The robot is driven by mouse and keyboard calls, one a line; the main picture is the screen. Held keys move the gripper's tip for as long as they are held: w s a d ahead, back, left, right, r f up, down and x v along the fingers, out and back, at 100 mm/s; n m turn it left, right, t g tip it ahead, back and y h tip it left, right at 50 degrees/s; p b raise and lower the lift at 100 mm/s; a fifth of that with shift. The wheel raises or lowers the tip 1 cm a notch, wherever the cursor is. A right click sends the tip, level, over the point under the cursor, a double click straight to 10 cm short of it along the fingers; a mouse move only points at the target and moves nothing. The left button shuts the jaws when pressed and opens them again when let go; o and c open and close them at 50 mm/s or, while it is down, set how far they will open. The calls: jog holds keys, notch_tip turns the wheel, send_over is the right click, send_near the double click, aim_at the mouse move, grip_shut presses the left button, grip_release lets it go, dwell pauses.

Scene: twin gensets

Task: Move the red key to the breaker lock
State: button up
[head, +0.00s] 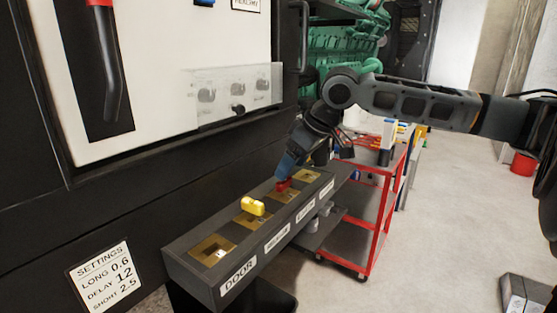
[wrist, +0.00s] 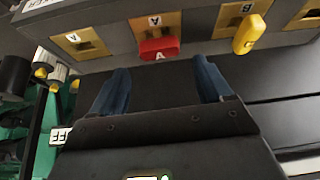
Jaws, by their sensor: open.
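The red key (head: 283,185), marked A, sits in a brass lock plate on the dark lock box (head: 205,272). It also shows in the wrist view (wrist: 159,50). My gripper (head: 287,168) is at the red key in the head view. In the wrist view my gripper (wrist: 161,66) has its two blue fingers spread apart, and the key is just beyond the tips, between them in line. Nothing is held. Several plates have labels in front; only DOOR reads clearly, so I cannot tell which is the breaker lock.
A yellow key (head: 253,206) sits in the plate beside the red one. The nearest plate (head: 213,248), above the DOOR label, is empty. A white panel (head: 155,60) with a clear cover stands behind. A red cart (head: 375,205) stands to the right, with open floor beyond.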

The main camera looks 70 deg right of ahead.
jog(key=shift+b+x, duration=2.05)
jog(key=shift+x, duration=0.75)
jog(key=shift+r, duration=0.1)
jog(key=c, duration=1)
jog(key=shift+o, duration=0.2)
jog(key=shift+r+p, duration=2.25)
jog(key=shift+r, duration=0.25)
jog(key=s+d+p, duration=0.2)
jog(key=d, duration=0.9)
jog(key=shift+s+d, duration=0.3)
jog(key=shift+s, duration=0.05)
jog(key=shift+f, duration=0.15)
